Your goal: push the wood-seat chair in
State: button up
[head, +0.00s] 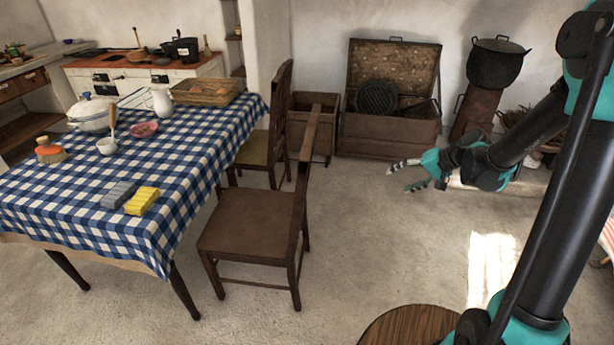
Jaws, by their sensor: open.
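The wood-seat chair (250,226) stands upright at the right side of the table, pulled out, with its brown seat facing the table and its backrest (305,165) on the right, toward my arm. Its front edge is close to the hanging blue checked cloth of the table (75,205); I cannot tell whether they touch. A second chair (281,105) with a yellowish seat stands behind it, partly hidden by it. My gripper (397,178) is open and empty, in the air to the right of the wood-seat chair's backrest and apart from it.
A round wooden top (410,325) is at the bottom. An open trunk (390,135), a wooden crate (312,118) and a stove with a black pot (496,65) line the back wall. Bare floor (380,245) lies between the chair and my arm. Dishes and sponges (141,201) sit on the table.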

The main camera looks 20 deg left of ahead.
jog(key=w+a+f+n+g+y, duration=0.1)
jog(key=w+a+f+g+y, duration=0.25)
jog(key=a+f, duration=0.45)
jog(key=w+a+f+n+g+y, duration=0.25)
jog(key=w+a+f+y, duration=0.25)
jog(key=a, duration=0.8)
jog(key=shift+m+g, duration=0.3)
jog(key=shift+m, duration=0.05)
jog(key=x, duration=1.6)
jog(key=shift+w+r, duration=0.1)
jog(key=shift+r, duration=0.3)
grip_shut()
